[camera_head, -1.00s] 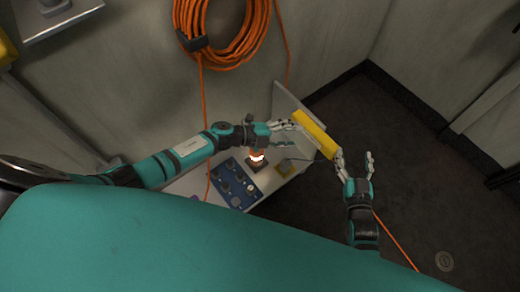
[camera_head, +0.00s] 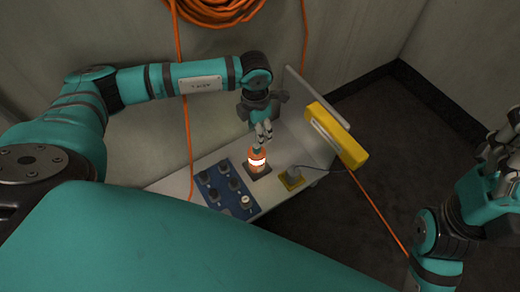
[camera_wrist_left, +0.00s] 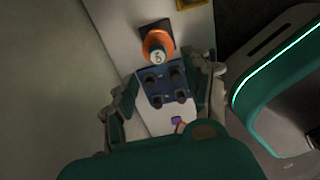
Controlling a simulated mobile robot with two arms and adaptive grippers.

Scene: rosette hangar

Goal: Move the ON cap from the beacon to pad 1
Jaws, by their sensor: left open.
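The beacon (camera_head: 257,165) is orange with a glowing band and stands on a dark square base on the light bench. In the left wrist view the beacon (camera_wrist_left: 158,40) carries a round pale cap (camera_wrist_left: 158,57) with dark marking on top; the lettering is too small to read. My left gripper (camera_head: 262,138) is open and points down just above the beacon; its fingers partly hide the cap in the head view. A blue panel (camera_head: 212,192) beside the beacon holds several dark knob-like pieces and one pale-topped piece (camera_head: 245,200). I cannot tell which spot is pad 1. My right gripper (camera_head: 497,150) is at the right edge.
A yellow box (camera_head: 337,135) sits at the bench's upright end plate (camera_head: 308,110). A grey piece on a yellow base (camera_head: 291,178) stands right of the beacon. Dark floor lies free to the right.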

